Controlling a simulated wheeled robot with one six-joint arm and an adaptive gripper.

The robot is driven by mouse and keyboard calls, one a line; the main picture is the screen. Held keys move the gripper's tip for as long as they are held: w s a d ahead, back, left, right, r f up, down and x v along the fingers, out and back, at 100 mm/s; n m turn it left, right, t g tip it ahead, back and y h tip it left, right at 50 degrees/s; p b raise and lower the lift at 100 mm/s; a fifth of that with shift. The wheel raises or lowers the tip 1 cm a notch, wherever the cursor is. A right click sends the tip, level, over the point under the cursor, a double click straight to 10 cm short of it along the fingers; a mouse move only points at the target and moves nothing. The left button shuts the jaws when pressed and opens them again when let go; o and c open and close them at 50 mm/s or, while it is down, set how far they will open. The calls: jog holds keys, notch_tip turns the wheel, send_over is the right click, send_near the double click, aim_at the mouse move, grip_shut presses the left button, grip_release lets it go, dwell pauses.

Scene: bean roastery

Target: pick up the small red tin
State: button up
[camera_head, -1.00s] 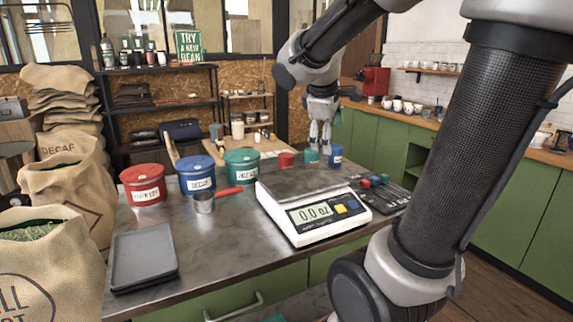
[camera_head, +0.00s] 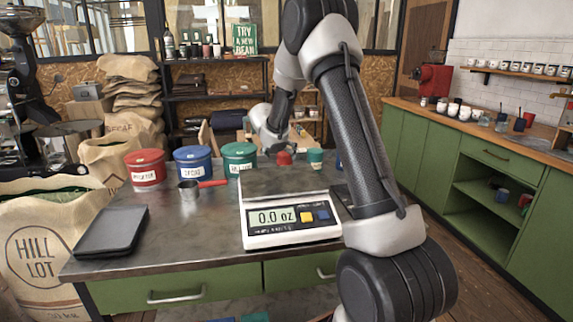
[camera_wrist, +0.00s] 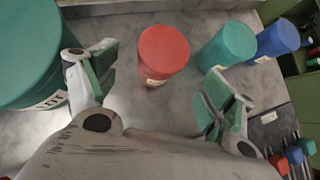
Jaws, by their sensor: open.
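The small red tin (camera_head: 284,158) stands upright at the far side of the metal table, behind the scale. In the wrist view the red tin (camera_wrist: 163,52) lies ahead of my gripper (camera_wrist: 150,98), between the lines of its two spread fingers and apart from both. My gripper is open and empty. In the head view my arm reaches over the table, and the fingers near the tin are too small and hidden to make out. A small teal tin (camera_wrist: 228,45) stands close right of the red one, with a small blue tin (camera_wrist: 278,40) beyond it.
A large green canister (camera_head: 239,157) stands close left of the red tin; blue (camera_head: 193,168) and red (camera_head: 146,169) canisters stand further left. The scale (camera_head: 290,232) reads 0.0 oz. A red-handled scoop (camera_head: 190,192) and dark tray (camera_head: 112,231) lie on the table's left side.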

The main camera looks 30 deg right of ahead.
aim_at(285, 158)
jog(key=x, duration=0.7)
jog(key=shift+w+d, duration=0.15)
jog(key=c, duration=1.1)
